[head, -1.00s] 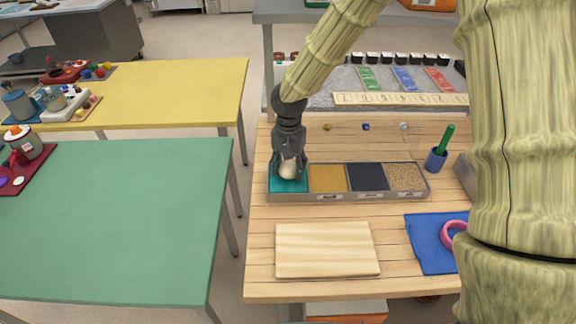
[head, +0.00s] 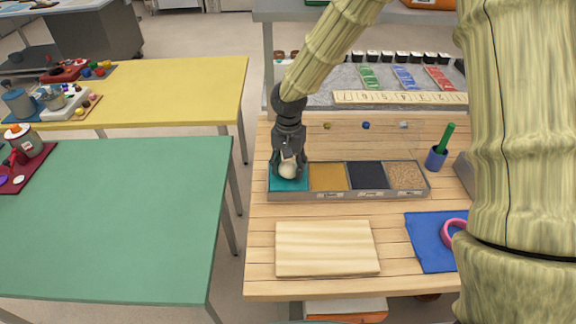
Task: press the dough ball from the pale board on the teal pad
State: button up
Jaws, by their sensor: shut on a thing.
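The dough ball (head: 288,170) is pale and round, held between the fingers of my gripper (head: 289,168). My gripper points down over the teal pad (head: 275,184), the leftmost section of a grey tray. The ball is at or just above the pad; I cannot tell whether they touch. The fingers hide part of the ball and of the pad. The pale board (head: 327,248) lies bare on the table in front of the tray.
The tray's other sections are a yellow pad (head: 327,177), a dark pad (head: 367,176) and a speckled tan pad (head: 406,177). A blue cloth (head: 427,243) with a pink ring (head: 453,232) lies at right. A blue cup (head: 436,158) stands behind it.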

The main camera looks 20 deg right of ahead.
aim_at(289, 164)
jog(key=shift+s+f, duration=0.1)
jog(key=shift+f, duration=0.35)
dwell(1.7)
jog(key=shift+r+p, duration=2.95)
jog(key=shift+r, duration=1.15)
